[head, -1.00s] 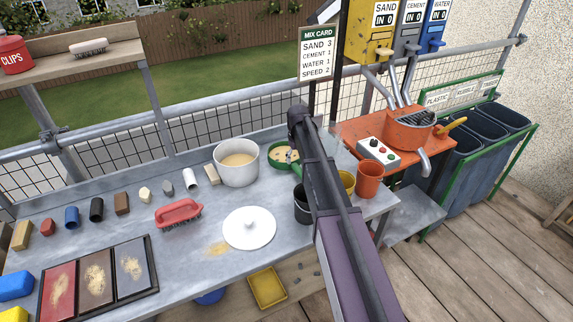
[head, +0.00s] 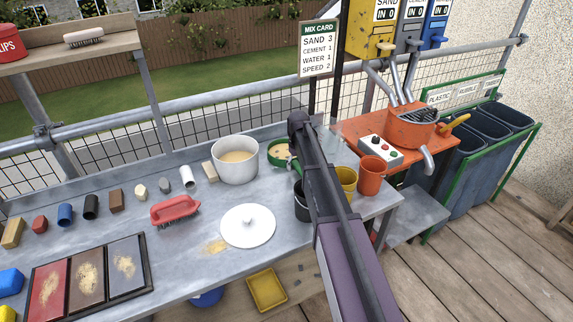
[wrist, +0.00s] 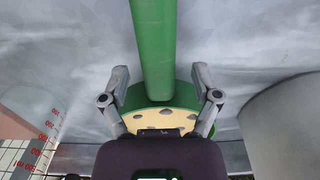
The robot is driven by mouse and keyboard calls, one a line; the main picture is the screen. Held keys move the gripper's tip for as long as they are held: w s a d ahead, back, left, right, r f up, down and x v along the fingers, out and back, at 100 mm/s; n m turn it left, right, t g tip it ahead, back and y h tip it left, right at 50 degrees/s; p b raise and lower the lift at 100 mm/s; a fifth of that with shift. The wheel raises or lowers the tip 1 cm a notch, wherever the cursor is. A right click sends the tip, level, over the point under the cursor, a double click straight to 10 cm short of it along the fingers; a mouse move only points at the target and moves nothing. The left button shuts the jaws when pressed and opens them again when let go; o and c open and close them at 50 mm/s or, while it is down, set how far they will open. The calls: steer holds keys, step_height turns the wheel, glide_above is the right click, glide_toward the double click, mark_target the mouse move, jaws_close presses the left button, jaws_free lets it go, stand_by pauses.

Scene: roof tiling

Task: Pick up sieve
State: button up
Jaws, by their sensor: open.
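The sieve has a green rim and a green handle and holds cream-coloured material with grey lumps. In the head view its rim (head: 270,154) shows on the bench beside the white pot, partly hidden by my arm. In the wrist view the sieve handle (wrist: 152,45) runs down the middle to the round pan (wrist: 158,119). My gripper (wrist: 160,74) is open, with one finger on each side of the handle and visible gaps to it. Whether the fingers are at the handle's height is hard to tell. In the head view my arm hides the fingers.
The white pot (head: 234,172) stands close left of the sieve, and shows large at right in the wrist view (wrist: 285,125). A clear measuring jug (wrist: 45,110) with red marks is at left there.

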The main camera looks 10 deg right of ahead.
steer(key=shift+f, duration=0.35)
stand_by(0.4)
jaws_close()
